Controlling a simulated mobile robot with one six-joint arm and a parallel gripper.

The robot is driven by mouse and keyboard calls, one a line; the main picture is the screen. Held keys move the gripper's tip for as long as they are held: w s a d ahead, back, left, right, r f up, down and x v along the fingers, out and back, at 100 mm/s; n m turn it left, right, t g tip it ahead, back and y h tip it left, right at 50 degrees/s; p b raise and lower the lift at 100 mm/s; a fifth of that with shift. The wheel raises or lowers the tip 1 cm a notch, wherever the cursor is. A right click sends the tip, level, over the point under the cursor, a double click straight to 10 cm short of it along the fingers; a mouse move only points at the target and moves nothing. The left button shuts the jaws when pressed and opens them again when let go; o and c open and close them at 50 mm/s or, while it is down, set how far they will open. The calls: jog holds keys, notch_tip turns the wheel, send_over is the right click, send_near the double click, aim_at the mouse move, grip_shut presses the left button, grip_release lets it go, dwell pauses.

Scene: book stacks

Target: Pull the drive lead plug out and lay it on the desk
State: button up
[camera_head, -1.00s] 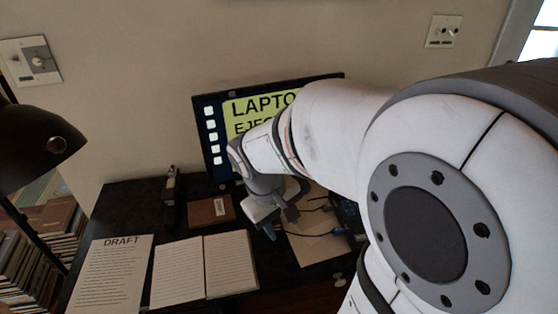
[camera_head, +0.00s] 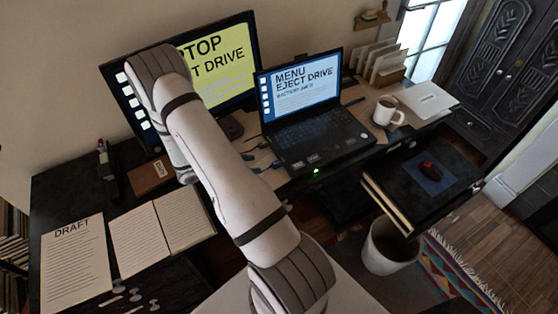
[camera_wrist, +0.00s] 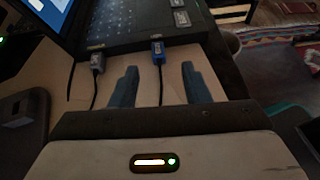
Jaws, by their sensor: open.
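In the wrist view two plugs sit in the edge of the laptop (camera_head: 315,122). One is a blue plug (camera_wrist: 158,52) with a dark lead running toward me; the other is a grey plug (camera_wrist: 97,63) to its left. My gripper (camera_wrist: 159,70) is open and empty, one finger each side of the blue plug's lead, with the blue plug just ahead between the tips. No contact shows. In the head view my arm hides the gripper. The desk (camera_head: 75,187) is dark.
The monitor (camera_head: 235,60) stands behind my arm. The laptop screen reads "MENU EJECT DRIVE". A mug (camera_head: 388,112) stands right of the laptop. An open notebook (camera_head: 140,240), a "DRAFT" sheet (camera_head: 75,265) and a brown box (camera_head: 150,177) lie on the left. A bin (camera_head: 390,250) stands below.

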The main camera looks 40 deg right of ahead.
aim_at(273, 164)
jog(key=shift+d+f+n, duration=0.25)
jog(key=shift+f+n, duration=0.35)
jog(key=shift+f, duration=0.4)
jog(key=b+x, duration=0.2)
jog(key=x, duration=0.5)
jog(key=shift+w+d+f, duration=0.1)
jog(key=shift+d+f+b, duration=0.2)
jog(key=shift+d+b, duration=0.2)
jog(key=shift+d, duration=0.45)
jog(key=shift+b, duration=0.65)
grip_shut()
dwell(0.4)
